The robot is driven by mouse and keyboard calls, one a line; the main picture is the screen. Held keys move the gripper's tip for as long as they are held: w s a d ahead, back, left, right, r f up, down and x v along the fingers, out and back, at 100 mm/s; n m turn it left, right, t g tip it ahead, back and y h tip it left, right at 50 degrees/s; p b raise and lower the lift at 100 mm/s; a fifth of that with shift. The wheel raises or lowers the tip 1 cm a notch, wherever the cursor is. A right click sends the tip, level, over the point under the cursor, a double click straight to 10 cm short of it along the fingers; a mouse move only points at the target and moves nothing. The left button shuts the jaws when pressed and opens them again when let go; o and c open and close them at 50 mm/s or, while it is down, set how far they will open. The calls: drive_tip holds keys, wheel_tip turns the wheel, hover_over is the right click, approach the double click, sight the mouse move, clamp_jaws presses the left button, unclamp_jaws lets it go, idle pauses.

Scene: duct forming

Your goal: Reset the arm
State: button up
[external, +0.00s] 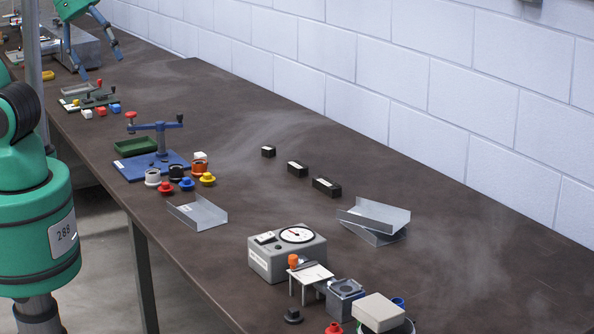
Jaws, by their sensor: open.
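My gripper (100,66) is at the top left of the external view, with its green body partly cut off by the upper edge. Its two blue fingers point down and are spread apart, with nothing seen between them. It is above the far end of the long dark table, in front of a grey metal block (92,52). Whether the fingers touch anything is hard to tell. My green arm (40,232) stands large at the left edge, and part of it lies outside the picture.
On the table (235,115) are a blue-based hand press (155,160), coloured knobs, a bent metal sheet (198,212), stacked channel pieces (376,215), black blocks (297,168) and a grey gauge box (287,253). A white block wall (400,70) runs behind. The table's middle has clear room.

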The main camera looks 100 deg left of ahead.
wheel_tip(320, 180, down, 7)
drive_tip(key=b, duration=0.6)
drive_tip(key=shift+r, duration=0.2)
idle(0.9)
